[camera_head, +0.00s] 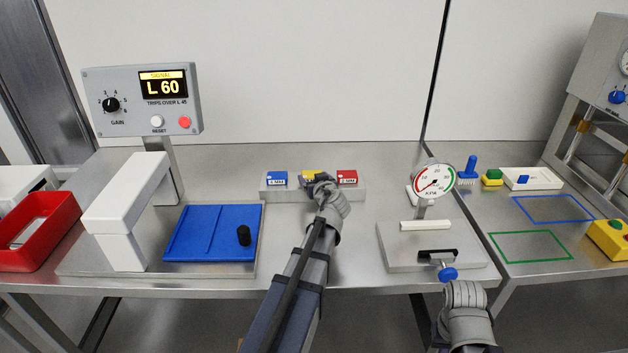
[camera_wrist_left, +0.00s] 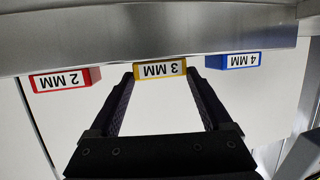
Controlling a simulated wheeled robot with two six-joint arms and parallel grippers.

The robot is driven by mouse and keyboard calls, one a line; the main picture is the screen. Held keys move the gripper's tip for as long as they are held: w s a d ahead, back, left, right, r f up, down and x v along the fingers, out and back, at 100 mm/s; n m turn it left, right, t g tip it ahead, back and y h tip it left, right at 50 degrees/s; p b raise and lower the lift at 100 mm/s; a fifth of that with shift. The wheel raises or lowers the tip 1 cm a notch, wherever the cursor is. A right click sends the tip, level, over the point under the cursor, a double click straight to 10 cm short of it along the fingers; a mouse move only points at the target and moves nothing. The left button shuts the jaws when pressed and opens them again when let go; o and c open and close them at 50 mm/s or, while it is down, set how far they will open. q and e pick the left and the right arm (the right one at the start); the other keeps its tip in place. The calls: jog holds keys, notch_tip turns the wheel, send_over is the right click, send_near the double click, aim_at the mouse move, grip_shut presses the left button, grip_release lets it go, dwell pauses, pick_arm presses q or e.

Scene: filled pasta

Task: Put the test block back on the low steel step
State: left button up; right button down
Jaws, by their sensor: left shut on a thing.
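The test block is yellow and marked 3 MM (camera_head: 310,174); it also shows in the left wrist view (camera_wrist_left: 160,71). It stands in line between the blue 4 MM block (camera_head: 277,179) and the red 2 MM block (camera_head: 347,178) at the low steel step (camera_head: 278,194). My left gripper (camera_head: 317,181) is shut on the yellow block, with one finger on each side in the left wrist view. The gripper hides part of the block in the head view. I cannot tell whether the block's underside touches the step.
A blue tray (camera_head: 190,250) and white arch (camera_head: 124,213) stand left, below a signal box reading L 60 (camera_head: 142,101). A red bin (camera_head: 65,222) is far left. A dial gauge stand (camera_head: 395,256) stands right. Bare steel lies in front of the step.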

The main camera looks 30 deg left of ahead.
pick_arm(q)
jog(key=o, duration=1.3)
jog(key=shift+r+p, duration=0.2)
jog(key=shift+p, duration=0.1)
jog(key=p+v, duration=0.3)
jog(key=v, duration=0.9)
